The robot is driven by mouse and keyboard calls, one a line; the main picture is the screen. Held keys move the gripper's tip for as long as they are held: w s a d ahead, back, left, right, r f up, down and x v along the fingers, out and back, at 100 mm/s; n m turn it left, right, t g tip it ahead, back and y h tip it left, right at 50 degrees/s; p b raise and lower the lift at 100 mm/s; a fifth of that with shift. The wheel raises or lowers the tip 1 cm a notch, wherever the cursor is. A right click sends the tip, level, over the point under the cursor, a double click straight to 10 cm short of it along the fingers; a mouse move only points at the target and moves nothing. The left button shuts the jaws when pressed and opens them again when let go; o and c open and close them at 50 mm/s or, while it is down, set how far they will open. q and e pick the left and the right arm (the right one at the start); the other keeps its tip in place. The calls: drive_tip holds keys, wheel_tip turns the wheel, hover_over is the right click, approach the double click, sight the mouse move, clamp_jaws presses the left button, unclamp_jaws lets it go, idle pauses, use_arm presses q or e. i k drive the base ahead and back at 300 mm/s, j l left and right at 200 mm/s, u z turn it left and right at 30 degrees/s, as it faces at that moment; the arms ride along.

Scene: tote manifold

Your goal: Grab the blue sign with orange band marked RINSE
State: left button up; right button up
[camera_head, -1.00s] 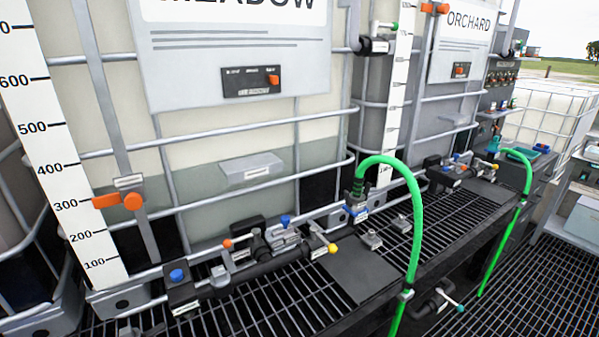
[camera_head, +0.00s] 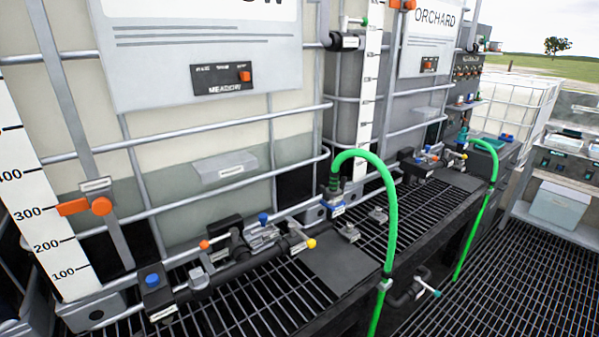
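I cannot make out a blue sign with an orange band marked RINSE in the head view. The signs I can read are a white board marked ORCHARD (camera_head: 432,38) and a small dark panel marked MEADOW (camera_head: 224,78), each with an orange knob. A larger white board (camera_head: 200,50) above the MEADOW panel is cut off at the top. Neither of my grippers is in view.
A caged tank with a level scale (camera_head: 52,215) stands at the left. Pipes and valves (camera_head: 230,265) sit on a grated shelf before it. A green hose (camera_head: 385,190) arches over the shelf edge. At the right are grated floor (camera_head: 490,270) and a rack holding a pale bin (camera_head: 560,203).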

sight(469, 100)
drive_tip(key=i+l+z, duration=0.35)
drive_tip(key=l+z, duration=0.15)
drive_tip(key=l, duration=0.15)
drive_tip(key=i+l+z, duration=1.1)
drive_tip(key=i+z, duration=0.4)
drive_tip(key=i+u, duration=0.2)
drive_tip(key=i, duration=0.4)
drive_tip(key=i+u, duration=0.25)
drive_tip(key=i, duration=0.3)
drive_tip(key=i+l+u, duration=0.2)
drive_tip(key=i, duration=0.4)
drive_tip(key=i+l+u, duration=0.1)
drive_tip(key=i+u, duration=0.35)
drive_tip(key=i+l+u, duration=0.3)
drive_tip(key=i+u, duration=0.15)
drive_tip(key=i, duration=0.15)
